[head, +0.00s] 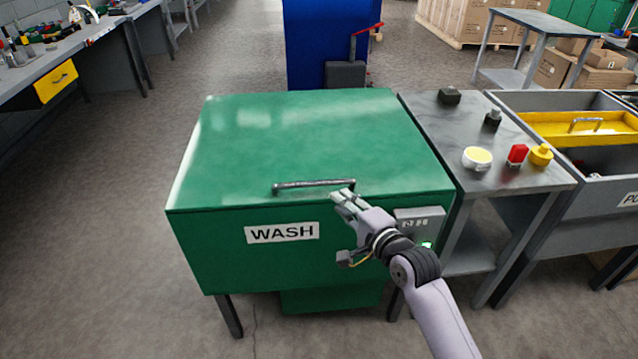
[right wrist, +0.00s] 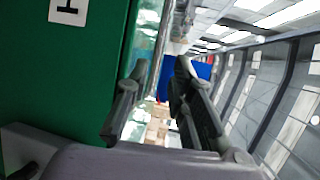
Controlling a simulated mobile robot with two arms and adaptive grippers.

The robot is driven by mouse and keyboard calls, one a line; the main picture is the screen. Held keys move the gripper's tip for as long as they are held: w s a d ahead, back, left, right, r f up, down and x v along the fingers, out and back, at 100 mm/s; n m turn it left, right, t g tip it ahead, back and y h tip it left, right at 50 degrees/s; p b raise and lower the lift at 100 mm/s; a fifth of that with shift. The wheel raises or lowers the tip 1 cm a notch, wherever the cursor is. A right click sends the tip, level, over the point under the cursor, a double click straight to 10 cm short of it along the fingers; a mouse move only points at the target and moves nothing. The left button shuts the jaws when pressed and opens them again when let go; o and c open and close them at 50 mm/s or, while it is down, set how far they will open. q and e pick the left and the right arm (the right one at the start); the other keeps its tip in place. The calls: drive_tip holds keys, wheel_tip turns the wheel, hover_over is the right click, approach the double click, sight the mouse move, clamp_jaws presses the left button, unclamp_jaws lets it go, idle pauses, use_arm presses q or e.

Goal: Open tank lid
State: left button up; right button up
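The green wash tank (head: 230,260) has a flat green lid (head: 300,135), which is closed. A grey bar handle (head: 300,187) lies along the lid's front edge, above the WASH label (head: 282,232). My right gripper (head: 343,196) is at the right end of the handle, just in front of the lid edge. In the right wrist view, the right gripper's fingers (right wrist: 160,70) are apart, with a bar that looks like the handle (right wrist: 163,30) beyond the tips. Whether they touch the handle cannot be told. My left gripper is not in view.
A small control box (head: 420,218) is on the tank front. The floor at left is clear; a blue cabinet (head: 315,45) stands behind.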

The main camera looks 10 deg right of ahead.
sight(321, 185)
drive_tip(key=b+x, duration=0.1)
drive_tip(key=x, duration=1)
drive_tip(key=shift+w+a+f, duration=0.1)
drive_tip(key=shift+w, duration=0.2)
clamp_jaws()
